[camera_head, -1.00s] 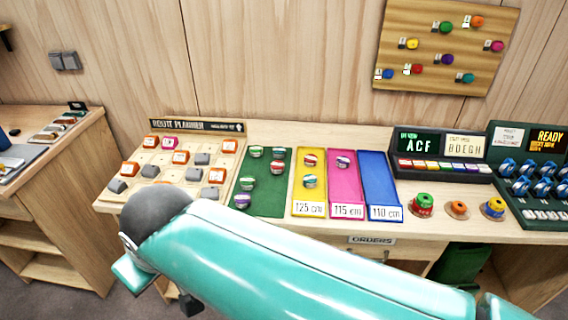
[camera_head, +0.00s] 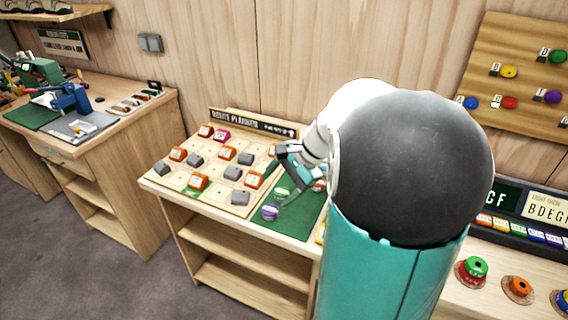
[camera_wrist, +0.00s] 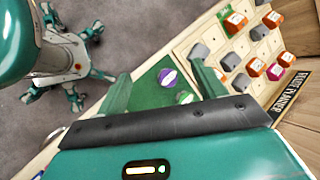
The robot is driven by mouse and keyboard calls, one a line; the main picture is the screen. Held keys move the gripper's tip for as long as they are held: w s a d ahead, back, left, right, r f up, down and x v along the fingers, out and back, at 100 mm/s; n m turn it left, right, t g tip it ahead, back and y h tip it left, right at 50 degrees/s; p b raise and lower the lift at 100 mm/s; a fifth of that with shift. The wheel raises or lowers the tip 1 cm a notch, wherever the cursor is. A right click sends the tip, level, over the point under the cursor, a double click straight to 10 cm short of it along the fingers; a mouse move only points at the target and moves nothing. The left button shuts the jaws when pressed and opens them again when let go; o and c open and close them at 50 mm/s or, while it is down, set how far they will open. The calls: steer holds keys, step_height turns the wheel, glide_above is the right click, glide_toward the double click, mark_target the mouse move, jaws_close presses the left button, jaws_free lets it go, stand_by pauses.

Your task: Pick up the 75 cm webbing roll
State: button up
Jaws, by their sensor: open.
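Webbing rolls lie on a green mat (camera_head: 298,222) at the bench's front. A purple-and-white roll (camera_head: 269,212) is nearest the front edge, with a green-and-white roll (camera_head: 281,193) just behind it. No length label is readable, so I cannot tell which is the 75 cm roll. My gripper (camera_head: 288,188) is open and empty above the mat. In the wrist view, the purple roll (camera_wrist: 167,77) shows between the spread fingers of my gripper (camera_wrist: 163,86), and the green roll (camera_wrist: 184,98) lies closer to the palm. My arm hides the other rolls' area in the head view.
The route planner board (camera_head: 207,170) with orange and grey blocks is directly left of the mat. Colored spools (camera_head: 473,270) stand at the right of the bench. A second workbench (camera_head: 110,115) is at the left, with open floor between.

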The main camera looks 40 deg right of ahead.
steer(key=d+f+m+t+y, duration=0.1)
steer(key=d+f+m+t, duration=0.2)
steer(key=d, duration=0.4)
steer(key=d+f+m, duration=0.3)
steer(key=d+m, duration=0.1)
steer(key=d, duration=0.2)
steer(key=m+t+h, duration=0.1)
steer(key=m+t, duration=0.4)
steer(key=m, duration=0.3)
glide_toward(322, 183)
steer(key=v, duration=0.3)
steer(key=shift+s+a+f, duration=0.1)
steer(key=shift+s+a, duration=0.05)
steer(key=shift+s, duration=0.3)
steer(key=shift+w+f, duration=0.2)
steer(key=shift+w, duration=0.05)
steer(key=x, duration=0.7)
steer(key=shift+w, duration=0.1)
steer(key=x, duration=0.6)
steer(key=shift+w+d+r, duration=0.15)
steer(key=shift+d+r, duration=0.1)
steer(key=c, duration=1.1)
steer(key=shift+r, duration=0.1)
